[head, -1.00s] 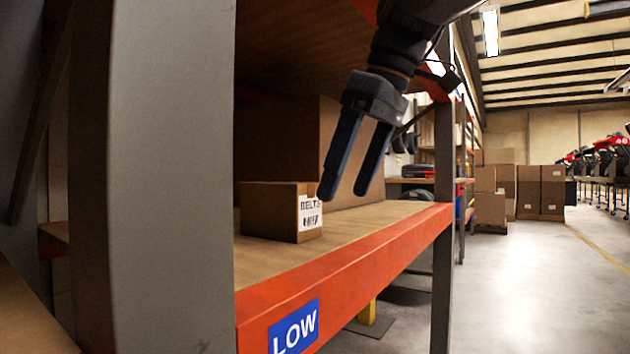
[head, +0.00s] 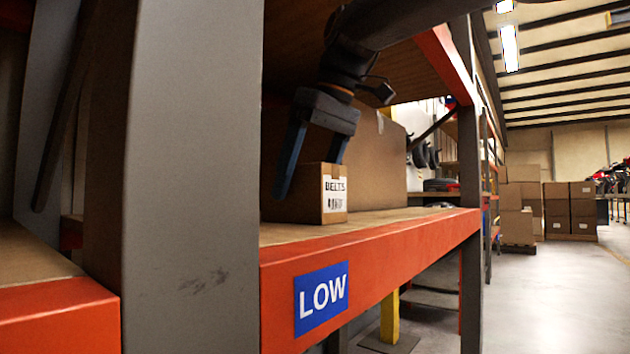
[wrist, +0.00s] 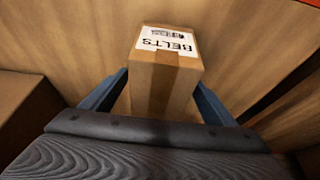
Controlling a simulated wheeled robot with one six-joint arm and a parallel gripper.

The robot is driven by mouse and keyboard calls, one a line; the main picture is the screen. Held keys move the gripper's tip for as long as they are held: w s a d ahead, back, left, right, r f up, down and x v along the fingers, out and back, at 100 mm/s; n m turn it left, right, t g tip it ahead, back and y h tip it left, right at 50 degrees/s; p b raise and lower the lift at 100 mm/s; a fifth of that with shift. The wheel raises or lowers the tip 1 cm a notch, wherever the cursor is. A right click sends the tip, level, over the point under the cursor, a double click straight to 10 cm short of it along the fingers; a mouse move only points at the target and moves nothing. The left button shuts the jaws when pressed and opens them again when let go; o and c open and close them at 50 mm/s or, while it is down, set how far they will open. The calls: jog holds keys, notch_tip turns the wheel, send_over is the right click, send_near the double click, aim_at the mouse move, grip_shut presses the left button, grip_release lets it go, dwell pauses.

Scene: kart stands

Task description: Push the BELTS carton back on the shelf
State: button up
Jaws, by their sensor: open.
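The BELTS carton (head: 334,200) is a small brown box with a white label. It sits on the wooden shelf deck with the orange front beam (head: 410,247), its labelled face near that beam. My gripper (head: 308,180) points down at the carton, jaws apart. In the head view one finger is in front of the carton's long side and the other finger's tip is hidden behind its top. In the wrist view the carton (wrist: 165,75) shows between the two open fingers (wrist: 158,92). I cannot tell whether either finger touches it.
A larger brown box (head: 385,170) stands behind the carton. A grey upright (head: 190,180) is close at the left. An upper shelf with an orange beam (head: 445,60) hangs above my gripper. A blue LOW sign (head: 321,298) is on the front beam. The aisle at the right is clear.

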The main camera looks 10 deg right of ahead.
jog(key=shift+b+x, duration=0.3)
jog(key=shift+x, duration=0.45)
